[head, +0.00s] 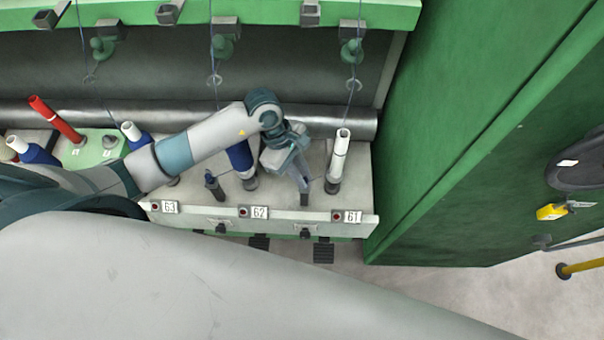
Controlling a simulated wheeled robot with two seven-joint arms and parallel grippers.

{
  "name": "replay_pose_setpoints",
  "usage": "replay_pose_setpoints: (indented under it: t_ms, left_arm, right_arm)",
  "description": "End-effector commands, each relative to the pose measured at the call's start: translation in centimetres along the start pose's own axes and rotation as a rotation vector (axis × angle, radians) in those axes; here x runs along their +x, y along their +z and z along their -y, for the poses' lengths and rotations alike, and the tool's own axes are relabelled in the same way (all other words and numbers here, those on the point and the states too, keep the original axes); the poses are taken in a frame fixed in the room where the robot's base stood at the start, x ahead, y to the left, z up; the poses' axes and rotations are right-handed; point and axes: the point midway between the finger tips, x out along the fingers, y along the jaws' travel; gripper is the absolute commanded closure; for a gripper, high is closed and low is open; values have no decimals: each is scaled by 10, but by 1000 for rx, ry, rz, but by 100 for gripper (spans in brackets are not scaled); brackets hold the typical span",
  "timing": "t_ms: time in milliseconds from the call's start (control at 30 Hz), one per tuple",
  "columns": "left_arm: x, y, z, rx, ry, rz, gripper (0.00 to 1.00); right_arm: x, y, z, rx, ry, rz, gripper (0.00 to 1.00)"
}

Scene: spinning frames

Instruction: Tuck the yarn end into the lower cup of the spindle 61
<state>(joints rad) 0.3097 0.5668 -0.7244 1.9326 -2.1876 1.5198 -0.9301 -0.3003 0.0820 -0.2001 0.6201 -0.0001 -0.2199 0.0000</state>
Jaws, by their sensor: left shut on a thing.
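Spindle 61 is a white tube (340,155) standing upright, slightly tilted in the picture, behind the number plate 61 (352,216). Its dark lower cup (333,186) shows at the tube's foot. A thin yarn (349,108) runs down from above through a wire ring (354,84) towards the tube. My left gripper (304,192) points down just left of the lower cup, apart from the tube. It is shut on the yarn end, which is too thin to make out between the fingers. My right gripper is not in view.
Spindle 62 with a blue bobbin (240,158) stands left of my gripper, partly behind my arm. A red tube (55,118) and more blue bobbins stand farther left. A steel roller (330,121) lies behind. A tall green cabinet (460,130) closes off the right side.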

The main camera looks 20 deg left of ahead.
Motion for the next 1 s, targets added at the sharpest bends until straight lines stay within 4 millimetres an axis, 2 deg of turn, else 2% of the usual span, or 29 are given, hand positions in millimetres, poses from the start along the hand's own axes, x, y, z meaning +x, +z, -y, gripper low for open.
replay_pose_setpoints:
  t_ms: [67, 100, 167, 633, 767, 933, 1000]
  left_arm:
    - [0, 0, 0, 0, 0, 0, 96]
    - [0, 0, 0, 0, 0, 0, 80]
    - [0, 0, 0, 0, 0, 0, 66]
    - [-4, 2, -1, 2, 2, 0, 66]
    - [-14, 6, -1, 4, 3, 0, 66]
    - [-36, 14, -1, 6, 5, -2, 66]
    - [-37, 30, 0, 7, 2, 2, 66]
  right_arm:
    - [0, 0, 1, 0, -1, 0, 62]
    - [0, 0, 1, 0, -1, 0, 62]
    - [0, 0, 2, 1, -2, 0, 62]
    - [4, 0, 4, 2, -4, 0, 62]
    - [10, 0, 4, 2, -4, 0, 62]
    - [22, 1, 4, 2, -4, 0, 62]
    - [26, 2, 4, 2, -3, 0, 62]
